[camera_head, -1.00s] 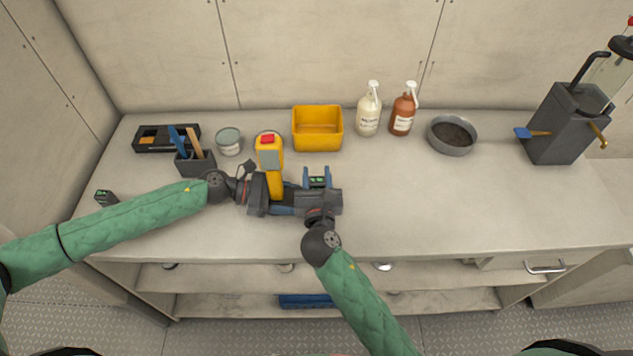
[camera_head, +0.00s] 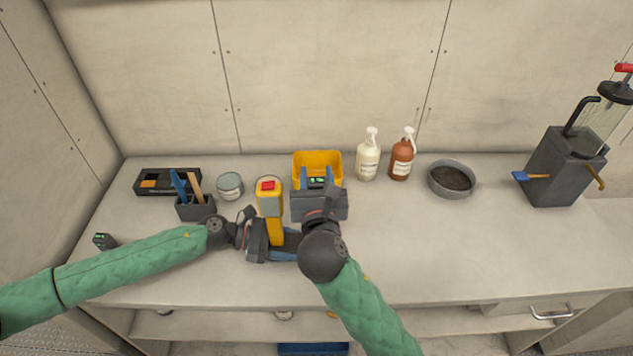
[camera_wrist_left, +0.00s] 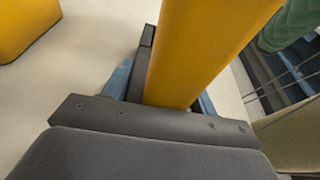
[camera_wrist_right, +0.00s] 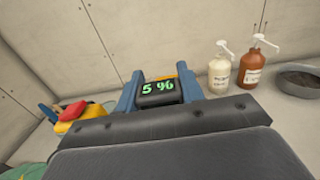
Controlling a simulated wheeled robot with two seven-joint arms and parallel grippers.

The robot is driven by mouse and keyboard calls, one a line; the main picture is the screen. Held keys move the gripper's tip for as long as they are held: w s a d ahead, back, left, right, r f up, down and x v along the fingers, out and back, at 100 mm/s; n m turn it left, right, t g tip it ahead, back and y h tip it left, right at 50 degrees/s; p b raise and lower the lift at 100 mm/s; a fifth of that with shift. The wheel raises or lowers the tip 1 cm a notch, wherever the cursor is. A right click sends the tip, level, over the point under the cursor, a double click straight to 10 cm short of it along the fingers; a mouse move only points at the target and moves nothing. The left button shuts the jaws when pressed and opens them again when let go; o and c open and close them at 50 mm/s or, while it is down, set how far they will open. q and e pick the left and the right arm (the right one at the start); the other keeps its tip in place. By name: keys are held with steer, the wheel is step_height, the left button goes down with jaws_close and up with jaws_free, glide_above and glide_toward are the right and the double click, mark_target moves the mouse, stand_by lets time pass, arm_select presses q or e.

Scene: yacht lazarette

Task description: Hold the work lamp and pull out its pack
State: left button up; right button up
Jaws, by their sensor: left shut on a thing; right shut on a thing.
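The yellow work lamp (camera_head: 270,205) with a red top stands at the middle left of the counter. My left gripper (camera_head: 281,243) is shut on its yellow body, which fills the middle of the left wrist view (camera_wrist_left: 195,55). My right gripper (camera_head: 317,180) is shut on a dark pack (camera_head: 317,183), between its blue fingers. In the right wrist view the pack (camera_wrist_right: 159,92) shows a green "5 %". The pack is apart from the lamp, to its right, in front of or over the yellow bin's near side. The lamp's foot is partly hidden by my left gripper.
The yellow bin (camera_head: 318,158) is partly hidden behind my right gripper. A second small pack (camera_head: 104,241) with a green display lies at the far left. A tool holder (camera_head: 196,208), a tin (camera_head: 230,186), two pump bottles (camera_head: 368,160) and a grey bowl (camera_head: 451,180) stand around.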

arm_select(q)
steer(key=o, duration=1.3)
steer(key=shift+c, duration=0.2)
steer(key=v, duration=1.2)
